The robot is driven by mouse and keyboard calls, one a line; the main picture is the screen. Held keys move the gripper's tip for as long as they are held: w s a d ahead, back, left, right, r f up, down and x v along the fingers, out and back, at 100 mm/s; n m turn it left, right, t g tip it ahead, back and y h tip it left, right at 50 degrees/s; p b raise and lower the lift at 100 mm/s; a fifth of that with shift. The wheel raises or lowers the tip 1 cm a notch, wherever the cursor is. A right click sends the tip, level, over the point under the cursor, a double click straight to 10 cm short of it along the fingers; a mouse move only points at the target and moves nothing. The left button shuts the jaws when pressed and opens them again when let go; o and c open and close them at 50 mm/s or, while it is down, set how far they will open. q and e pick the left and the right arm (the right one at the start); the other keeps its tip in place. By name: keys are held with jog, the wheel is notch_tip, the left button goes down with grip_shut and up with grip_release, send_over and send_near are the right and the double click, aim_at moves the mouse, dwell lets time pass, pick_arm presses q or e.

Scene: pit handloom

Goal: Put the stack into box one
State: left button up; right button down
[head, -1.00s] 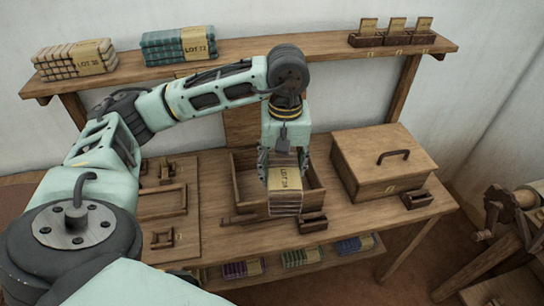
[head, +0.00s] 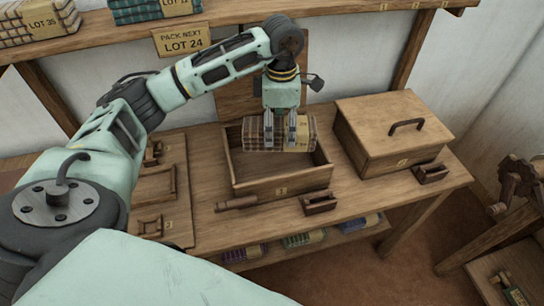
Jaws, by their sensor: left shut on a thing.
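The stack (head: 256,136) is a bundle of folded brown checked cloth with a yellow label band. My left gripper (head: 280,142) is shut on it from above, with its fingers over the near long side. The stack lies level, its long side facing me. It is over the back part of an open wooden box (head: 282,186) on the table. Whether it hangs above the rim or is partly inside is hard to tell. The small tag on the box's front is too small to read surely. My right gripper is out of view.
A closed wooden box (head: 395,132) with a dark handle stands right of the open box. Small wooden holders (head: 319,203) and (head: 432,173) stand near the front edge. A wooden tray (head: 155,185) lies left. A sign (head: 182,40) reading LOT 24 hangs from the shelf (head: 250,14) behind.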

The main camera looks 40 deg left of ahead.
pick_arm(q)
jog(key=shift+a+f+n, duration=0.7)
jog(key=shift+f+n, duration=0.15)
jog(key=shift+n, duration=0.35)
jog(key=shift+a+f+n, duration=0.15)
jog(key=shift+f+n, duration=0.1)
jog(key=shift+n, duration=0.05)
send_over(274, 166)
notch_tip(274, 166, down, 5)
jog(key=shift+s+f+p, duration=0.1)
jog(key=shift+f+p, duration=0.35)
jog(key=shift+f, duration=0.4)
notch_tip(274, 166, down, 3)
jog(key=shift+p, duration=0.3)
